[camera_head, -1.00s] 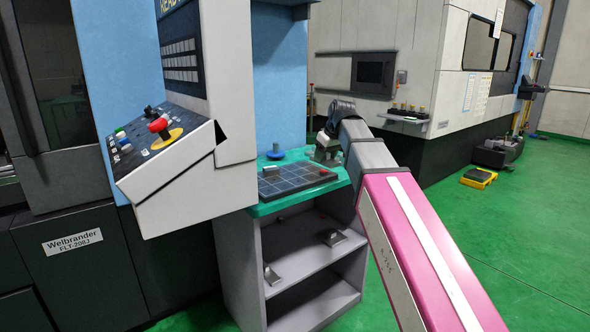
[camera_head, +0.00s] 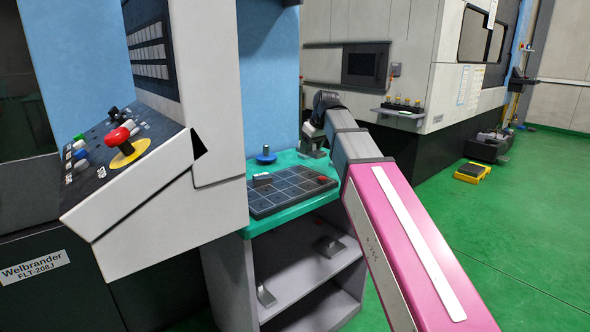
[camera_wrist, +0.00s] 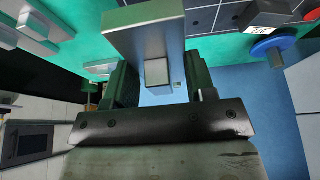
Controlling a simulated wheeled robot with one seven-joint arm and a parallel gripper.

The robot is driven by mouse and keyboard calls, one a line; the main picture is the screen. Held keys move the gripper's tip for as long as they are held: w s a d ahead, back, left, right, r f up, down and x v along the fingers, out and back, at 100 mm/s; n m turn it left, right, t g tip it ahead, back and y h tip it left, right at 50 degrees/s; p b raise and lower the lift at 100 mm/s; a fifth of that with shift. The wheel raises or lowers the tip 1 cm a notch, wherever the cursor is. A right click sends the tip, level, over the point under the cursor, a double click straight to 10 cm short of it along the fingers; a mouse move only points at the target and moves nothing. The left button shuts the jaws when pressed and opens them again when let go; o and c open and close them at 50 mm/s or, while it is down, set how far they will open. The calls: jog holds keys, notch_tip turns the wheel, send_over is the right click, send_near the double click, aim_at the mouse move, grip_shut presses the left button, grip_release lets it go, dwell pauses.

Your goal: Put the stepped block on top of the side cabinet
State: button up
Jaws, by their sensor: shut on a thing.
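The stepped block (camera_wrist: 143,35) is grey, with a smaller square step facing the wrist camera. My gripper (camera_wrist: 160,84) is shut on it, one finger on each side. The side cabinet (camera_head: 222,275) is grey with open shelves and a teal top (camera_head: 290,218). In the wrist view the teal top (camera_wrist: 195,47) shows behind the block; I cannot tell the gap between them. In the head view my gripper is at the top's far right corner, mostly hidden by my arm, and the block cannot be made out there.
A dark gridded mat (camera_head: 290,190) covers much of the top and carries a small dark block (camera_head: 262,180) and a red piece (camera_head: 324,180). A blue knobbed piece (camera_head: 266,155) stands behind it. Pale grey pieces (camera_wrist: 42,32) lie near the held block. A control panel (camera_head: 125,150) juts out left.

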send_over(327, 172)
jog(key=d, duration=0.1)
jog(key=f, duration=0.7)
jog(key=shift+s, duration=0.4)
jog(key=shift+f, duration=1.95)
jog(key=shift+f, duration=0.1)
jog(key=o, duration=1.2)
jog(key=v, duration=1.2)
